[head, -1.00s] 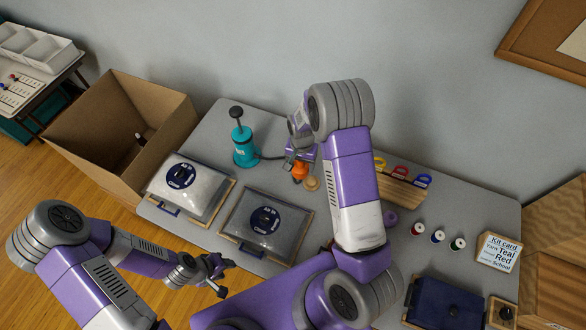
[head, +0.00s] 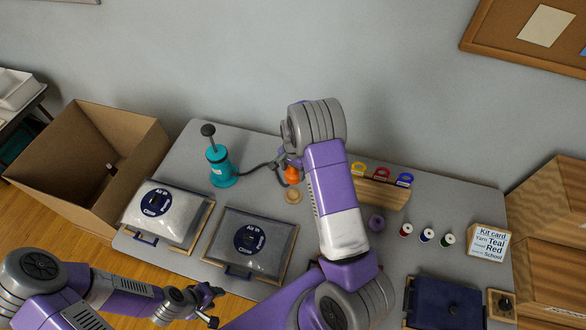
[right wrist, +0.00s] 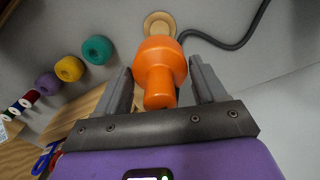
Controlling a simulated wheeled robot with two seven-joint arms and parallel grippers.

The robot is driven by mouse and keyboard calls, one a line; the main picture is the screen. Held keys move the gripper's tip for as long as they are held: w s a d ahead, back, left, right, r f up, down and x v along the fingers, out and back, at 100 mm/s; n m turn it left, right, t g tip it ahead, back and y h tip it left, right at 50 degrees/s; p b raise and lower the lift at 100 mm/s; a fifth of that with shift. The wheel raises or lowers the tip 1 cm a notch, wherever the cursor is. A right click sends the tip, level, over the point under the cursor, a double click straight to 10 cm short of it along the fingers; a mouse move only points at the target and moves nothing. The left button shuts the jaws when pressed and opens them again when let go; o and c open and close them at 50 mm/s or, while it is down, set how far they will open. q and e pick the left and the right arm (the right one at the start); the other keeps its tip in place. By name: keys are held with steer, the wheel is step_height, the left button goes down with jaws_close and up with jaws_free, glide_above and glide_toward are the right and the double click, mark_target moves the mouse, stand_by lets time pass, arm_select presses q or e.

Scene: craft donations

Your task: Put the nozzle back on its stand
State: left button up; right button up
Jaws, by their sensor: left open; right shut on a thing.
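The orange nozzle (head: 291,175) is in my right gripper (head: 289,166), above the grey table near the teal pump. In the right wrist view the nozzle (right wrist: 160,68) sits between the two grey fingers of my right gripper (right wrist: 162,82), which is shut on it. The stand, a small round wooden disc (head: 293,197), is on the table just in front of the nozzle. It also shows in the right wrist view (right wrist: 159,19), partly hidden behind the nozzle's wide end. My left gripper (head: 213,294) is open and empty at the table's front edge.
A dark hose (head: 258,168) runs from the teal pump (head: 221,167) towards the nozzle. Two bags (head: 163,213) (head: 250,243) lie on trays at the left. A wooden rack (head: 381,192), purple yarn (head: 376,222) and thread spools (head: 427,235) stand to the right.

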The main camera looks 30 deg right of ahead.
step_height(320, 180, down, 11)
steer(key=b, duration=0.7)
steer(key=shift+r+b, duration=0.2)
steer(key=shift+b, duration=0.15)
steer(key=shift+f+b, duration=1.05)
steer(key=shift+f, duration=0.3)
steer(key=o, duration=1.2)
steer(key=shift+o, duration=0.2)
step_height(320, 180, up, 8)
steer(key=p, duration=0.1)
steer(key=shift+f, duration=0.2)
